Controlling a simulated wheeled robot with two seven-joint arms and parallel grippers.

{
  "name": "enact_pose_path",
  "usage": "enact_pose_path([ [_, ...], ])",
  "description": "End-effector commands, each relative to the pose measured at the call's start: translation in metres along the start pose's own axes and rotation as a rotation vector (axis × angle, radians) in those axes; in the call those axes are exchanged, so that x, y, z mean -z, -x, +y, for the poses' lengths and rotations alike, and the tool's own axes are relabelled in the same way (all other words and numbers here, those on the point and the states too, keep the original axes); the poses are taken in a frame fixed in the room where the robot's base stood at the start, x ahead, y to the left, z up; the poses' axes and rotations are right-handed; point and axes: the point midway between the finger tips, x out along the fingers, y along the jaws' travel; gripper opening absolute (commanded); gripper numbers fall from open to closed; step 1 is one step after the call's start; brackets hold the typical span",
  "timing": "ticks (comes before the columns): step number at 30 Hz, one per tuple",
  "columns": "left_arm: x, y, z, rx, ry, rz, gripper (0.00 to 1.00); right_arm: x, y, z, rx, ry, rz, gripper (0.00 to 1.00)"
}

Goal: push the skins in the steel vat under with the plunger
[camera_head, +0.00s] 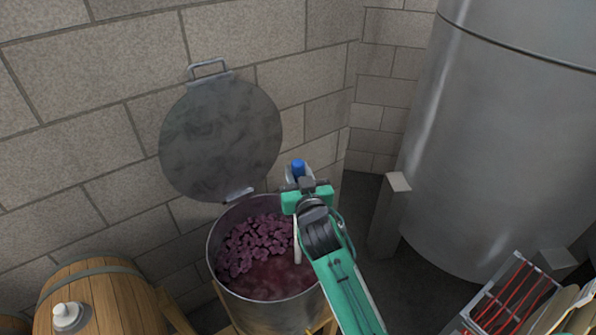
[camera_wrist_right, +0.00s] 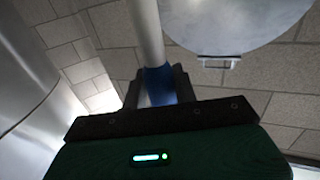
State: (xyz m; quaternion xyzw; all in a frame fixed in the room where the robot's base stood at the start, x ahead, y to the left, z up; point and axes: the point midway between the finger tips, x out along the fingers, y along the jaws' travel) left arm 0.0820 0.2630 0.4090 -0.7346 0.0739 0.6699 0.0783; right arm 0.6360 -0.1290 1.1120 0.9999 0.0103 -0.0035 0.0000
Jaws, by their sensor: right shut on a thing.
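The steel vat (camera_head: 267,298) stands open at the lower middle of the head view. Purple skins (camera_head: 250,243) float in clumps over its back and left part. Reddish liquid (camera_head: 262,278) shows bare at the front. My right gripper (camera_head: 302,183) is above the vat's right rim, shut on the plunger's blue grip (camera_head: 298,167). The plunger's pale shaft (camera_head: 297,246) runs down into the vat; its lower end is hard to make out. In the right wrist view the blue grip (camera_wrist_right: 159,84) sits between the fingers of the gripper (camera_wrist_right: 160,92). My left gripper is not in view.
The round lid (camera_head: 220,138) stands raised behind the vat against the block wall. A wooden barrel (camera_head: 100,297) with a white bung is at lower left. A large steel tank (camera_head: 500,150) and a grey post (camera_head: 388,215) are at right. A rack (camera_head: 512,290) is at lower right.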

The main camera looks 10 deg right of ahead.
Motion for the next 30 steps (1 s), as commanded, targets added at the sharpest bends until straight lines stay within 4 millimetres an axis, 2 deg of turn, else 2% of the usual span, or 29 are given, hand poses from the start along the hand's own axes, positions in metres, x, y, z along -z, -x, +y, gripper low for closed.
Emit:
enact_pose_path([
  [17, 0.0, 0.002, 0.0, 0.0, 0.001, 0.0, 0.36, 0.004, 0.0, 0.0, 0.0, 0.0, 0.004, 0.03],
  [30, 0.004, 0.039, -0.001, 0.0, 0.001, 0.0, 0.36, 0.045, 0.0, 0.0, 0.001, -0.001, 0.004, 0.03],
])
